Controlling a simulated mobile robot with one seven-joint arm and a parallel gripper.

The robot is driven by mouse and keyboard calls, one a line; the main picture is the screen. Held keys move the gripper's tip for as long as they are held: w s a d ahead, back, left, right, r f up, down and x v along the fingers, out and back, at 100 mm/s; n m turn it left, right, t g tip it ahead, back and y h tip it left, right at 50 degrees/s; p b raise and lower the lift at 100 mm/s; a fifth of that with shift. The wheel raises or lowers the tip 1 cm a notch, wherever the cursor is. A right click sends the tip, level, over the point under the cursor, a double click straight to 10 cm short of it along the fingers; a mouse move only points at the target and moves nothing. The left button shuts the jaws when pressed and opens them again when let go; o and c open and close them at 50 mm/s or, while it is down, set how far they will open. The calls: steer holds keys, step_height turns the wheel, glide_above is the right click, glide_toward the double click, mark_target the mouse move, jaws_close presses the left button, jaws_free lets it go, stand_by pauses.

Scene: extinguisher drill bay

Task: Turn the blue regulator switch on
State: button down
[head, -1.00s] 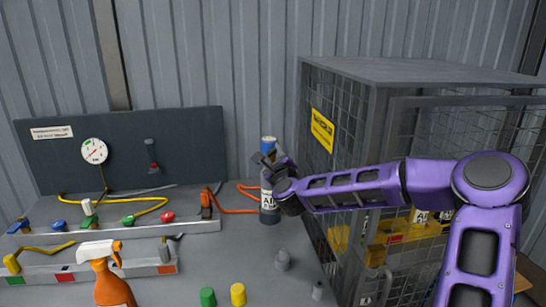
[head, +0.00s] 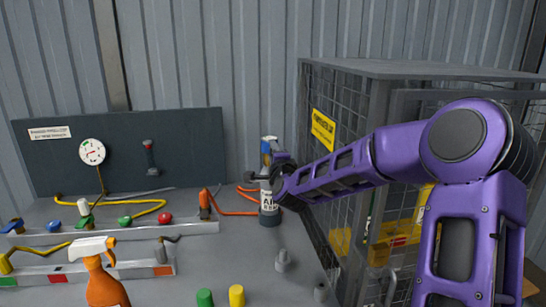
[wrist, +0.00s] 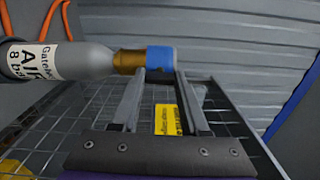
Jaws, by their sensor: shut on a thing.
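A grey air cylinder (head: 268,203) with a white label stands upright on the grey bench, with an orange hose beside it. The blue regulator switch (head: 265,148) is its blue top, above a brass-coloured neck (wrist: 129,61). In the wrist view, the blue switch (wrist: 160,58) lies between the tips of my gripper (wrist: 160,74), which is shut on it. In the head view, my gripper (head: 279,162) is at the cylinder's top from the right and hides part of the switch and neck. I cannot tell the switch's on or off position.
A wire cage (head: 340,170) with a yellow sign stands close right, under my arm. An orange spray bottle (head: 105,285), green cap (head: 205,298) and yellow cap (head: 237,295) stand in front. A valve rail (head: 120,236) and dark gauge panel (head: 120,165) are at left.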

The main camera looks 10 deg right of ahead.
steer(key=shift+n, duration=0.4)
steer(key=shift+c, duration=2)
jaws_free()
steer(key=s+p, duration=0.2)
steer(key=s, duration=1.5)
steer(key=shift+s, duration=0.2)
